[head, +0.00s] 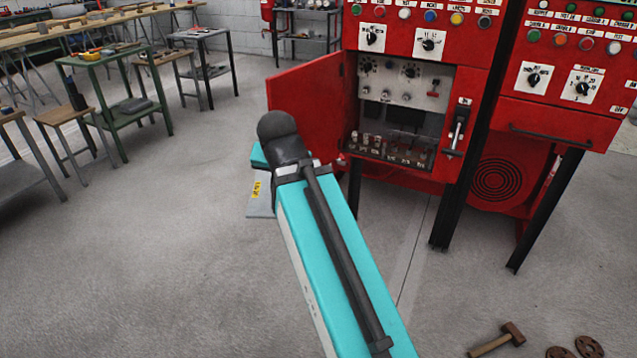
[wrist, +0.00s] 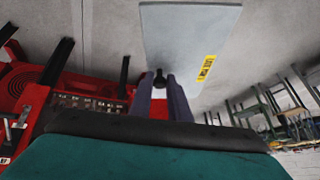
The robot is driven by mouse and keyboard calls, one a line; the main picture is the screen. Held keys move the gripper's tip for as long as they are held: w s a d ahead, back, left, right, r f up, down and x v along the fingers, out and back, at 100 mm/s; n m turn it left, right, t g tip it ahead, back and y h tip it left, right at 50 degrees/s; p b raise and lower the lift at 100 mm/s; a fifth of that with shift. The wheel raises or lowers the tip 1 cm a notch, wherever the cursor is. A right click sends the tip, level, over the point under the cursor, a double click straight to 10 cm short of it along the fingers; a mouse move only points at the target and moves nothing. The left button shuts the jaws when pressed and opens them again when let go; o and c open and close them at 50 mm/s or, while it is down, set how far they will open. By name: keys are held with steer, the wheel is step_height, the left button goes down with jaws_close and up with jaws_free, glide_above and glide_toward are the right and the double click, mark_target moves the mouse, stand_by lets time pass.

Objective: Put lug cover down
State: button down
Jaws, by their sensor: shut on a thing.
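The lug cover (wrist: 188,40) is a flat light grey plate with a yellow label and a small dark knob. In the wrist view it is at the top centre, and my gripper (wrist: 160,82) is shut on its knob. In the head view a corner of the lug cover (head: 259,204) shows left of my arm, above open floor; the rest is hidden behind the arm. My gripper's fingers are hidden in the head view. The red cabinet (head: 398,88) stands to the right with its door open and its lugs (head: 385,148) uncovered.
The open red cabinet door (head: 303,100) stands just behind my arm. A green table (head: 112,62) and several stools are at the left. A hammer (head: 497,341) and valve wheels (head: 588,346) lie at the lower right. Floor at lower left is clear.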

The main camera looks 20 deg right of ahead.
mark_target(258, 195)
steer(key=a+n+y, duration=0.1)
steer(key=w+a+r+n, duration=0.1)
steer(key=a+n, duration=0.1)
steer(key=w+a+n+y, duration=0.1)
steer(key=a, duration=0.1)
steer(key=shift+a+r+n+y, duration=0.15)
steer(key=shift+r+n+y, duration=0.15)
steer(key=shift+n, duration=0.1)
steer(key=shift+w+a+r+n+y, duration=0.2)
steer(key=shift+a+n+y, duration=0.15)
steer(key=shift+n, duration=0.25)
steer(key=shift+w+a+r+n+y, duration=0.1)
steer(key=shift+a+r+n+y, duration=0.2)
steer(key=shift+n, duration=0.3)
steer(key=shift+s+a+f, duration=0.1)
steer(key=shift+a, duration=0.05)
